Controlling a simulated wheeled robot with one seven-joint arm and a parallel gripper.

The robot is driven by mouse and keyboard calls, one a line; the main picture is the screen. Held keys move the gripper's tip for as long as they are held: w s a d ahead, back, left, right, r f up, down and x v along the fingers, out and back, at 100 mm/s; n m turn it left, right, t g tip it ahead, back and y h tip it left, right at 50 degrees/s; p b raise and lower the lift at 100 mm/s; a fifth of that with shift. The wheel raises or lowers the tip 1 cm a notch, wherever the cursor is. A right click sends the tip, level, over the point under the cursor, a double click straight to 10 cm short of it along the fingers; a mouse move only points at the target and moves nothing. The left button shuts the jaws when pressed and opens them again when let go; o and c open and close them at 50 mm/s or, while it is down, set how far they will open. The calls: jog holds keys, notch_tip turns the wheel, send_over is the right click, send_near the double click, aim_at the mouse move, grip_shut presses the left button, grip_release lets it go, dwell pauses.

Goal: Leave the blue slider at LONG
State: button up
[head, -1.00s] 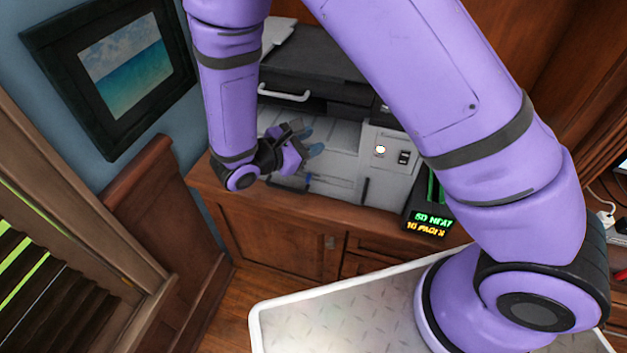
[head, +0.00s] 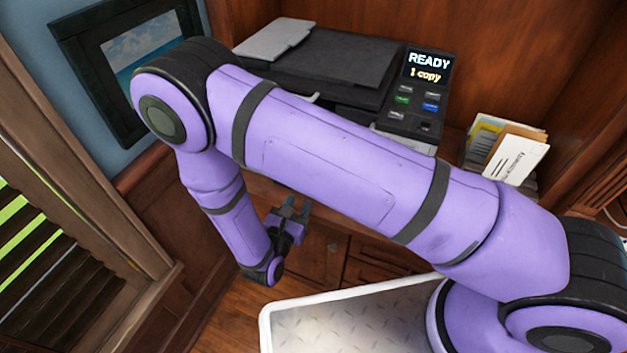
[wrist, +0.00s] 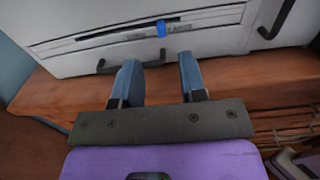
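The blue slider (wrist: 161,28) shows in the wrist view on a long slot in the white front of the machine (wrist: 215,45). It sits around the slot's middle. I cannot read any LONG mark. My gripper (wrist: 160,76) is open and empty, its two blue-grey fingers pointing toward the machine. The slider is beyond the fingertips, between their lines and apart from them. In the head view my gripper (head: 296,206) is in front of the cabinet, and my arm hides the machine's front and the slider.
A dark handle (wrist: 133,65) is below the slot, close to the fingertips. The wooden ledge (wrist: 60,95) runs under the machine. In the head view a display panel (head: 428,66) reads READY, 1 copy. Papers (head: 505,145) stand at right; a framed picture (head: 125,60) hangs at left.

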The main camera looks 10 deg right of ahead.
jog(key=x, duration=0.9)
jog(key=shift+w+d, duration=0.1)
grip_shut()
